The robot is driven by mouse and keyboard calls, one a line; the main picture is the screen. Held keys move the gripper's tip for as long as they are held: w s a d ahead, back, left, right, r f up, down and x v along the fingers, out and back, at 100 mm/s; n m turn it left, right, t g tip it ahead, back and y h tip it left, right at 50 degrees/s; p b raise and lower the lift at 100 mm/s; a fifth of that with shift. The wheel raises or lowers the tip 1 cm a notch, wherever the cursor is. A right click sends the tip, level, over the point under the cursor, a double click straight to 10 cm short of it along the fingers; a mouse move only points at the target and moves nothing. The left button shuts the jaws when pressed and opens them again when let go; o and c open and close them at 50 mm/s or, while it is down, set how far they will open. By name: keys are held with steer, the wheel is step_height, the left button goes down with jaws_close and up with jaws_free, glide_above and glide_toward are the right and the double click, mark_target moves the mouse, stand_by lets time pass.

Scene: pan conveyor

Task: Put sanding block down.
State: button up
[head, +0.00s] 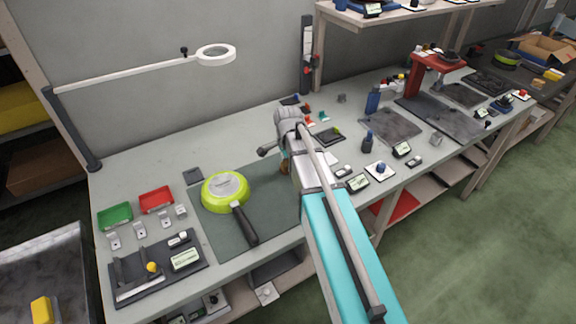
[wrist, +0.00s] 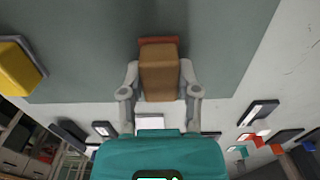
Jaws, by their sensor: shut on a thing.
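The sanding block (wrist: 159,75) is a tan-brown block with a reddish strip at its far end. In the wrist view my gripper (wrist: 160,84) is shut on it, one finger on each side. The block is over the grey-green mat (wrist: 85,50); whether its underside touches the mat I cannot tell. In the head view a small brown part of the block (head: 284,167) shows beside my arm, at the right side of the mat (head: 272,205). My arm hides most of the gripper and block there.
A lime-green pan (head: 225,190) lies on the mat's left part, its black handle (head: 245,225) pointing to the front. Red (head: 156,199) and green (head: 115,216) trays stand left of the mat. Small items (head: 358,182) lie right of my arm. The mat between pan and arm is clear.

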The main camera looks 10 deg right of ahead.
steer(key=shift+f, duration=0.2)
steer(key=o, duration=1)
steer(key=shift+r, duration=0.1)
steer(key=shift+r, duration=0.2)
step_height(320, 180, up, 12)
steer(key=p, duration=1.2)
steer(key=shift+f, duration=0.1)
steer(key=s+n, duration=1.4)
steer(key=s, duration=0.2)
